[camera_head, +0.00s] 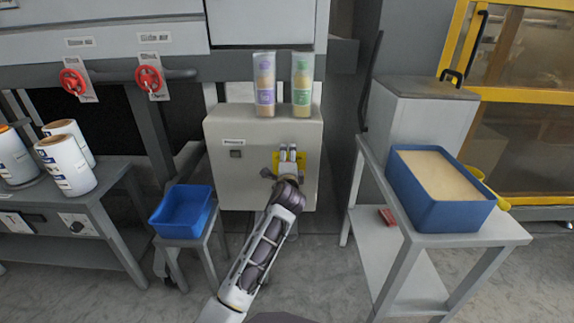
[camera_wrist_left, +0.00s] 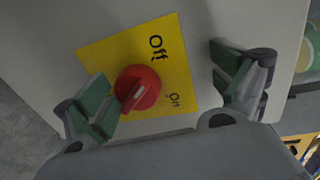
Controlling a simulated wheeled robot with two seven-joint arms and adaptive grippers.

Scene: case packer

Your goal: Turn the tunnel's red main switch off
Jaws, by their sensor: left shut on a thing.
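The red main switch (camera_wrist_left: 138,88) is a round knob with a pale mark, on a yellow plate (camera_wrist_left: 108,58) lettered Off and On. The plate also shows on the front of a grey box (camera_head: 238,185) in the head view, where my gripper hides the knob. The left finger in the wrist view overlaps the knob's edge. The pale mark slants; I cannot tell which setting it marks. My right gripper is not in view.
Two tubes, purple-labelled (camera_head: 264,85) and green-labelled (camera_head: 302,85), stand on the grey box. Two red valve wheels (camera_head: 149,79) are at upper left. A blue bin (camera_head: 181,210) stands at lower left, and a filled blue crate (camera_head: 450,215) on the right table.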

